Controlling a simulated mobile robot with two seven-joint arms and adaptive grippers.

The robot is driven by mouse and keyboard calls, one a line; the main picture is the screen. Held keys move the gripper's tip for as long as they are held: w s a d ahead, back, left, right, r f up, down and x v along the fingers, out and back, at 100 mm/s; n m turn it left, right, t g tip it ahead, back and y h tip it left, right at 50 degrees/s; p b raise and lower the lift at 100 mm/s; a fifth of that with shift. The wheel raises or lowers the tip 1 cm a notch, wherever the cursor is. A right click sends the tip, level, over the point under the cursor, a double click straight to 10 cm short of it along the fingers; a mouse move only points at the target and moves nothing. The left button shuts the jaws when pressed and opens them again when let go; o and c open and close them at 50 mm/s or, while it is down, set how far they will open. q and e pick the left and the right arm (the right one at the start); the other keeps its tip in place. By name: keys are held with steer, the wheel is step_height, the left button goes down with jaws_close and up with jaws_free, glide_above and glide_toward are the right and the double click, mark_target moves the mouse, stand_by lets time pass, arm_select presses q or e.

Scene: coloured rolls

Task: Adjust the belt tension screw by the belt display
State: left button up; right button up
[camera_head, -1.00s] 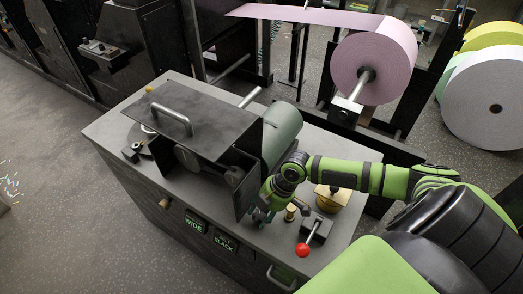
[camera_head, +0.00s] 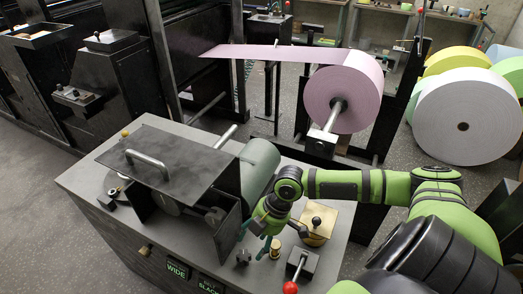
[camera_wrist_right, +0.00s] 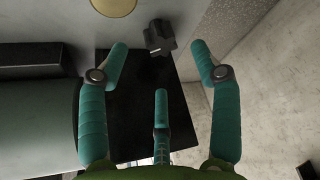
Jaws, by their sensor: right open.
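The belt display (camera_head: 209,286) is a small dark sign on the cabinet's front, cut by the bottom edge; SLACK is legible in green. A small dark knob (camera_head: 243,257), probably the tension screw, stands on the cabinet top just above that display. In the wrist view a dark knob (camera_wrist_right: 159,37) shows beyond the fingers. My right gripper (camera_head: 262,238) hangs above the cabinet top, behind the dark knob and close to a brass knob. It is open and empty, and its teal fingers (camera_wrist_right: 157,75) are spread in the wrist view. My left gripper is out of view.
A brass knob (camera_head: 275,248), a red-tipped lever (camera_head: 290,287) and a brass box (camera_head: 318,224) crowd the right side of the cabinet top (camera_head: 95,170). A grey hood (camera_head: 160,160) and green roller (camera_head: 259,165) stand left. A pink roll (camera_head: 345,95) is behind.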

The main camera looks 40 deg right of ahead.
steer(key=shift+v, duration=2.4)
steer(key=shift+f, duration=0.1)
